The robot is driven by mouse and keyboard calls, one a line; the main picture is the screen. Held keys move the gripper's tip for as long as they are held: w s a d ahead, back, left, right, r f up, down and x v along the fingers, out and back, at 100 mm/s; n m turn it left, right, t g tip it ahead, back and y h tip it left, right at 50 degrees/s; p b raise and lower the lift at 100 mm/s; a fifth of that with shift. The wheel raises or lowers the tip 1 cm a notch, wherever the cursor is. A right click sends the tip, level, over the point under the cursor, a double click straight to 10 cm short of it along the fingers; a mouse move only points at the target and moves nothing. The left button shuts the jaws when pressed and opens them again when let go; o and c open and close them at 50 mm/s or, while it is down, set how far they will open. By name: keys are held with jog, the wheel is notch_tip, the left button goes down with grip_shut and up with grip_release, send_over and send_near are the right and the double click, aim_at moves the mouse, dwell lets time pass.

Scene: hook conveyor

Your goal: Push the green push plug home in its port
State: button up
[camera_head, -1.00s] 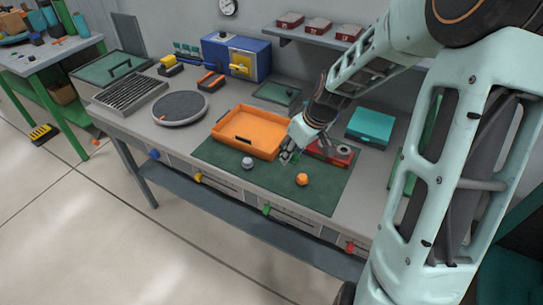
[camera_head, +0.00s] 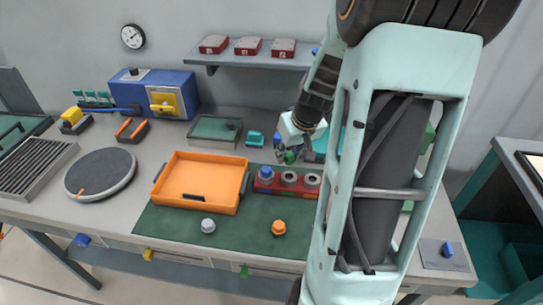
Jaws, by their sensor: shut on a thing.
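The green push plug (camera_head: 290,157) is held at the fingertips of my gripper (camera_head: 287,152), which is shut on it. The gripper reaches down over the red port block (camera_head: 277,189), with the plug just above or behind its middle port (camera_head: 289,177); I cannot tell the exact gap. A blue plug (camera_head: 265,173) stands in the block's left port. The right port (camera_head: 312,180) looks grey and empty. A grey plug (camera_head: 208,225) and an orange plug (camera_head: 278,228) rest on the green mat (camera_head: 240,240) in front. My arm hides the block's right side.
An orange tray (camera_head: 200,208) stands left of the block. A round dark turntable (camera_head: 100,174), a blue box (camera_head: 155,90) and a green-lidded tray (camera_head: 215,130) are farther left and back. A shelf (camera_head: 250,60) with red boxes hangs above.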

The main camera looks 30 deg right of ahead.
jog(key=shift+w+d, duration=0.1)
jog(key=shift+d, duration=0.15)
jog(key=b, duration=0.3)
send_over(289, 178)
jog(key=shift+f, duration=2.3)
jog(key=shift+f+b, duration=0.5)
jog(key=shift+b, duration=0.1)
jog(key=shift+b, duration=0.6)
jog(key=shift+f+b, duration=0.25)
jog(key=shift+b, duration=0.1)
jog(key=o, duration=1)
